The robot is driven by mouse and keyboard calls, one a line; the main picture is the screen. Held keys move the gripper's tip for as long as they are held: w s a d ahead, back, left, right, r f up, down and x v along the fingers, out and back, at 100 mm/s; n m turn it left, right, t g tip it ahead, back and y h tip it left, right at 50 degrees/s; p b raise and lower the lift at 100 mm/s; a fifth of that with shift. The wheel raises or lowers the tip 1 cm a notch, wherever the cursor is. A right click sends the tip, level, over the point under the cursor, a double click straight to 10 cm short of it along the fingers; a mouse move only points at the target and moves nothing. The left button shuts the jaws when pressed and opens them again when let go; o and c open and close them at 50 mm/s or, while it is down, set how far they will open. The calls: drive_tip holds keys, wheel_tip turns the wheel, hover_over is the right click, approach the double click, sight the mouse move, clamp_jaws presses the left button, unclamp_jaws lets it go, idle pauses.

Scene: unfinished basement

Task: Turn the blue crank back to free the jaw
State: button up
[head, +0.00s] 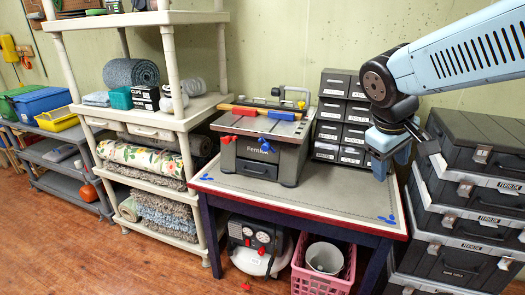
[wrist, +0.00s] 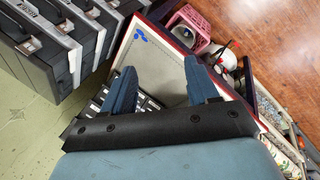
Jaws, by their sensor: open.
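A grey bench machine (head: 262,150) stands at the back left of the table. In the wrist view my gripper (wrist: 159,64) is open and empty, with two blue fingers over the grey tabletop.
The grey-topped table (head: 330,196) is clear at the front and right. A dark drawer cabinet (head: 343,115) stands right of the machine. Stacked dark cases (head: 465,190) rise at the right edge. A cream shelf (head: 180,125) stands left. A pink basket (head: 318,282) is below.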

drive_tip(key=w+a+f+n+h, duration=0.25)
drive_tip(key=w+n+h, duration=0.3)
drive_tip(key=w, duration=0.35)
drive_tip(key=n+t+y, duration=0.3)
drive_tip(key=n+t, duration=1.1)
drive_tip(key=n, duration=0.7)
approach(265, 149)
drive_tip(key=x, duration=0.9)
drive_tip(key=shift+w+f, duration=0.1)
drive_tip(key=shift+w, duration=0.2)
